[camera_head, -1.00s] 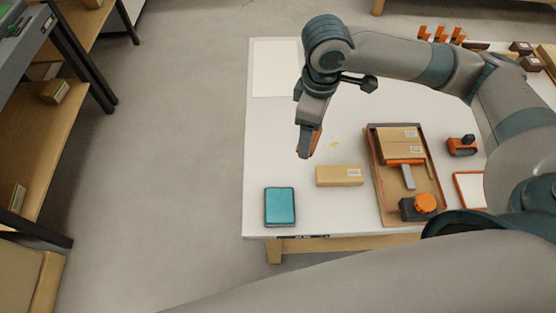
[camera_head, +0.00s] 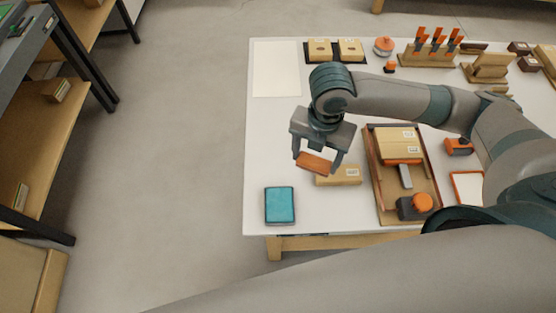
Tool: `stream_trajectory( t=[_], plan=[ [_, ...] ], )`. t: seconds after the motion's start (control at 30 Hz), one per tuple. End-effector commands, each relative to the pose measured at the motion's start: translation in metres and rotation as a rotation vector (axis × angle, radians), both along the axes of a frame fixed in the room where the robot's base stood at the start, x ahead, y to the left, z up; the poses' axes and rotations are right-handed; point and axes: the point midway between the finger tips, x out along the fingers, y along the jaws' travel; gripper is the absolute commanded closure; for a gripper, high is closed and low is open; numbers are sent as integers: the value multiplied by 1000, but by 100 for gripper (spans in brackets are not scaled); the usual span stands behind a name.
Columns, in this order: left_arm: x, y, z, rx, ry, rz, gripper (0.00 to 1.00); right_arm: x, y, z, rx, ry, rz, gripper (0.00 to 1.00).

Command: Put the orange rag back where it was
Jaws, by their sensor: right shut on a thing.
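My right gripper (camera_head: 319,163) is shut on the orange rag (camera_head: 313,162), a small flat folded piece held across its fingers. They are above the left part of the white table (camera_head: 263,150), just left of and partly in front of a cardboard box (camera_head: 345,178). I cannot tell how high the rag is above the table. A teal folded cloth or pad (camera_head: 280,204) lies at the table's front left corner. My left gripper is out of view.
A brown tray (camera_head: 433,198) with boxes and an orange-topped device stands right of the small box. A pale sheet (camera_head: 276,68) lies at the back left. Holders with orange-handled tools (camera_head: 432,53) stand at the back.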

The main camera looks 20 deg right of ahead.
Motion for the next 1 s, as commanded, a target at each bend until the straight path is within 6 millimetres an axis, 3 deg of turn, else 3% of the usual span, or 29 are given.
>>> stream_trajectory(
  t=[0.57, 0.77, 1.0],
  plan=[
    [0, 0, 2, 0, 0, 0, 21, 2, 2, -3, 1, -1, 48, 50],
    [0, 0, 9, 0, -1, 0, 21, 20, 14, -15, 0, 2, 47, 50],
    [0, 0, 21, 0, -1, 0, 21, 56, 38, -40, 0, 2, 46, 50]
  ],
)
